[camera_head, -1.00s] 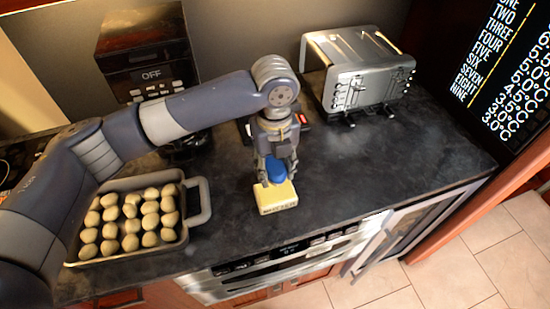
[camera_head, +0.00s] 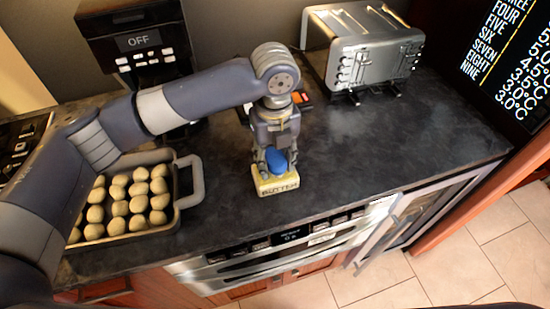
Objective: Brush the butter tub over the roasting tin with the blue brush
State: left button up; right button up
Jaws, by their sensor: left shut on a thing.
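The butter tub (camera_head: 277,188) is a small pale yellow block marked BUTTER, on the dark counter near its front edge. My left gripper (camera_head: 275,158) points down just above it and is shut on the blue brush (camera_head: 277,163). Only the blue part of the brush shows between the fingers; its lower end is low over or on the tub, and contact cannot be told. The roasting tin (camera_head: 190,183), with several round pale dough-like balls in it, stands to the left, partly hidden by my left arm. My right gripper is not in view.
A silver toaster (camera_head: 368,55) stands at the back right. A black coffee machine (camera_head: 135,40) reading OFF is at the back left. A small dark item with an orange-red patch (camera_head: 301,97) lies behind my gripper. The counter right of the tub is clear.

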aim_at(275, 157)
pick_arm(q)
jog(key=shift+f, duration=0.55)
dwell(0.9)
dwell(1.0)
jog(key=shift+f+p, duration=0.1)
jog(key=shift+p, duration=0.25)
dwell(0.4)
dwell(0.5)
notch_tip(275, 157, up, 7)
jog(key=p, duration=0.8)
dwell(0.5)
